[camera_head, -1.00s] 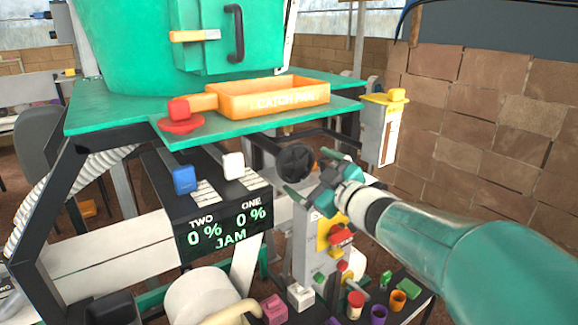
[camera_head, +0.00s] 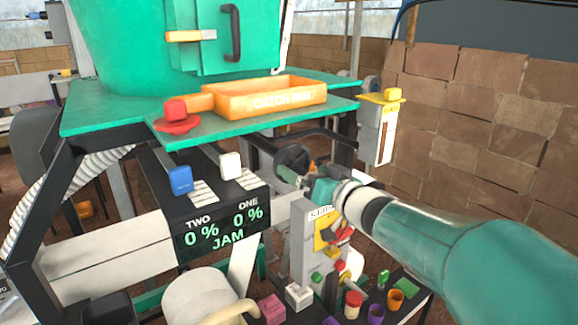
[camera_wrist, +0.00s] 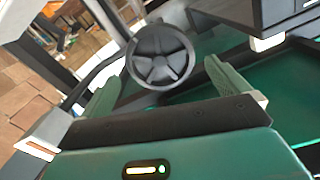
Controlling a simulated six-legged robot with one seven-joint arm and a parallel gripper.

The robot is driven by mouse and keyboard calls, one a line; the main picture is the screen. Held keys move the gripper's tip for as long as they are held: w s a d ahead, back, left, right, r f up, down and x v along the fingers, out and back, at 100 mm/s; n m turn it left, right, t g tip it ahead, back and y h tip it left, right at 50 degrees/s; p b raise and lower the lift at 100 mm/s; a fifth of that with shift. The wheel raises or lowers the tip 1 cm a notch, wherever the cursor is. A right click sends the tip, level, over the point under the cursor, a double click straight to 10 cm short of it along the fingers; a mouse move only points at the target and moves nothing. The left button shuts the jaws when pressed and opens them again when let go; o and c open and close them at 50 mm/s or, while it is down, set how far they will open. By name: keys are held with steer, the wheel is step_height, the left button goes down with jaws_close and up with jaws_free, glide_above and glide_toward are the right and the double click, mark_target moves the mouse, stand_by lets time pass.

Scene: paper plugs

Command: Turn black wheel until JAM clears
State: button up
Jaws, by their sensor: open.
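The black wheel (camera_head: 293,158) is below the green shelf in the head view, partly hidden by my gripper (camera_head: 293,177). In the wrist view the spoked black wheel (camera_wrist: 160,57) faces the camera, just beyond and between the tips of my gripper's two green fingers (camera_wrist: 158,80). The gripper is open, with nothing held between the fingers. I cannot tell whether a finger touches the rim.
An orange catch pan (camera_head: 262,97) and a red button (camera_head: 176,110) are on the green shelf above. Blue (camera_head: 181,180) and white (camera_head: 230,165) blocks top the display box. A brick wall (camera_head: 490,130) is at right.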

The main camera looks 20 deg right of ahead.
mark_target(295, 165)
steer(key=shift+w, duration=0.1)
steer(key=shift+x, duration=1.95)
steer(key=c, duration=0.8)
steer(key=n, duration=0.6)
steer(key=o, duration=0.8)
